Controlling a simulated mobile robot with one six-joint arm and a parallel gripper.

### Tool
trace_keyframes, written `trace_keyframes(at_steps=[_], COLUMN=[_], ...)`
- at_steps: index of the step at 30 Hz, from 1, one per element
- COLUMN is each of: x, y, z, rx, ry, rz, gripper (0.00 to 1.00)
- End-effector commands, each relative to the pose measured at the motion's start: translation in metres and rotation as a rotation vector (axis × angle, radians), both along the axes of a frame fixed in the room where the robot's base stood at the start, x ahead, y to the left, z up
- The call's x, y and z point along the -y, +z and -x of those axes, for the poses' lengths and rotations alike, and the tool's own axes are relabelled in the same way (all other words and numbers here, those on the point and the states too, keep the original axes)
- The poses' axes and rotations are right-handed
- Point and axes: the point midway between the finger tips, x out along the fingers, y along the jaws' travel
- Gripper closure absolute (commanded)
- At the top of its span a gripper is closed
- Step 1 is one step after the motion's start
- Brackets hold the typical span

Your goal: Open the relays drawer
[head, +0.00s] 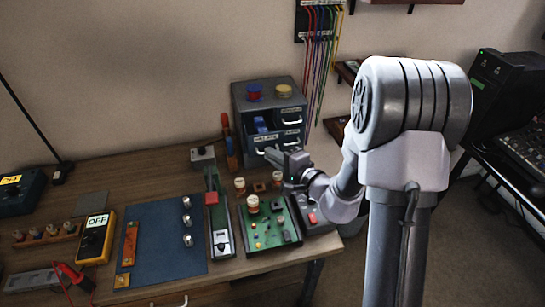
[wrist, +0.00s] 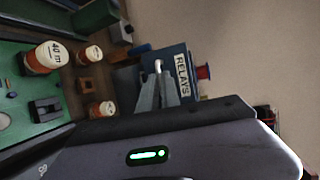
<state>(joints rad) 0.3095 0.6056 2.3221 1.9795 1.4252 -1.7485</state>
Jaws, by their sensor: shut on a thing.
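The grey-blue drawer cabinet (head: 268,97) stands at the back right of the bench. In the wrist view the blue drawer front carries a white RELAYS label (wrist: 183,76), seen turned sideways, with a pale handle (wrist: 158,66) beside it. My gripper (wrist: 159,92) reaches this handle, its two fingers shut on it. In the head view my gripper (head: 272,154) is at the cabinet's lower front. My arm and gripper hide part of the lower drawers, and how far the relays drawer stands out is hard to tell.
A green circuit board (head: 268,228) with knobs lies in front of the cabinet. Red and yellow spools (head: 254,91) sit on the cabinet top. Coloured cables (head: 320,50) hang on the wall behind. A blue mat (head: 160,240) lies further left.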

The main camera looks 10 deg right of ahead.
Motion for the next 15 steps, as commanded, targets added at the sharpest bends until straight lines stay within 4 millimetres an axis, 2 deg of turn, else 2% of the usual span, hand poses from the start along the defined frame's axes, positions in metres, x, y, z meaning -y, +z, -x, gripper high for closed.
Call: trace_keyframes(at_steps=[4, 5, 6, 8, 15], x=[0.0001, 0.0001, 0.0001, 0.0001, 0.0001], y=[0.0006, 0.0006, 0.0006, 0.0005, 0.0003], z=[-0.0003, -0.0003, -0.0003, -0.0002, -0.0003], rx=[0.001, 0.001, 0.001, 0.001, 0.001], ry=[0.0, 0.0, 0.0, 0.0, 0.0], rz=[0.0, 0.0, 0.0, 0.0, 0.0], gripper=[1.0, 0.87, 0.79, 0.71, 0.71])
